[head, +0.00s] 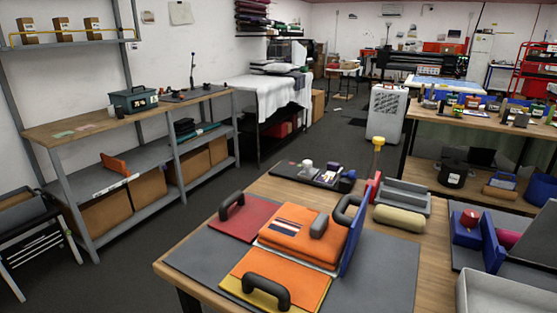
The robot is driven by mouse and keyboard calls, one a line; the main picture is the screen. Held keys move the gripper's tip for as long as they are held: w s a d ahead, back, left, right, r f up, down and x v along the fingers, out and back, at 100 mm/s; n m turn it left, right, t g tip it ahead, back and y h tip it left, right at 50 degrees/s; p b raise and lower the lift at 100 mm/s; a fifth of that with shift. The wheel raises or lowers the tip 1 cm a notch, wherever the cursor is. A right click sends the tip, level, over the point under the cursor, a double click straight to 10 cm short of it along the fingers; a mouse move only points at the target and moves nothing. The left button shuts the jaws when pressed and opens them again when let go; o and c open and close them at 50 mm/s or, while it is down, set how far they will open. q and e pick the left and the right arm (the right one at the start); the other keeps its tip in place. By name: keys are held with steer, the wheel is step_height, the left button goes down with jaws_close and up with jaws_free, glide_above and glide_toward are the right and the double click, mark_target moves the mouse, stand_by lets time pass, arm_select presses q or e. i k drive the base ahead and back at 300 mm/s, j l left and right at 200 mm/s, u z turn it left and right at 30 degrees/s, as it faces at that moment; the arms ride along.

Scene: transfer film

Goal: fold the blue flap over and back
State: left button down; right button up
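The blue flap (355,240) stands nearly upright, seen almost edge-on, at the right side of a folded orange cloth (295,243). A dark loop handle (345,211) projects from its upper left side. The cloth has a striped patch and lies at the middle of the folding board. A red flap (247,218) with a dark handle lies flat to the left. A yellow flap (243,293) lies in front, with orange cloth and a dark handle on it. A grey rounded piece (319,225) rests on the folded cloth. Neither of my grippers shows.
A dark grey mat (388,275) lies under the flaps on the wooden table (435,255), with bare mat to the right. Blue and grey items crowd the right edge.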

mark_target(355, 225)
steer(key=k+j, duration=0.1)
steer(key=j, duration=0.5)
steer(key=k+j, duration=0.1)
steer(key=j, duration=1.15)
steer(key=k+j, duration=0.15)
steer(key=j, duration=0.45)
